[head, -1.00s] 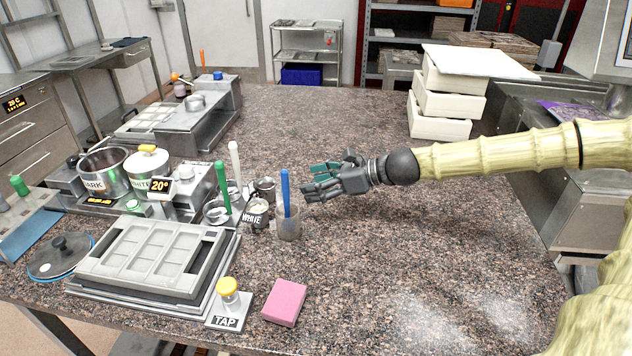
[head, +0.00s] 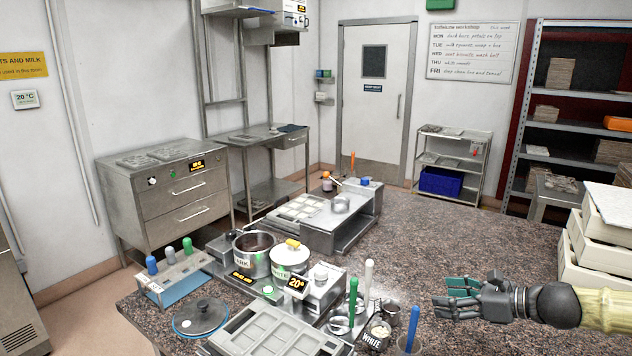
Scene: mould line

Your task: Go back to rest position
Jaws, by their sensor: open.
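My gripper (head: 455,298) is at the right of the head view, its dark fingers pointing left above the speckled worktop (head: 400,235). The fingers are spread open with nothing between them. A clear cup with a blue-handled tool (head: 413,326) stands below and to the left of the gripper, near the bottom edge. The gripper looks apart from it. My pale ribbed arm runs out of the right edge.
A mould (head: 278,335), a lid (head: 200,317), a dark pot (head: 254,262) and a white pot (head: 290,258) fill the worktop's near left. White boxes (head: 590,262) are stacked at the right, behind the arm. The worktop's middle and back right are clear.

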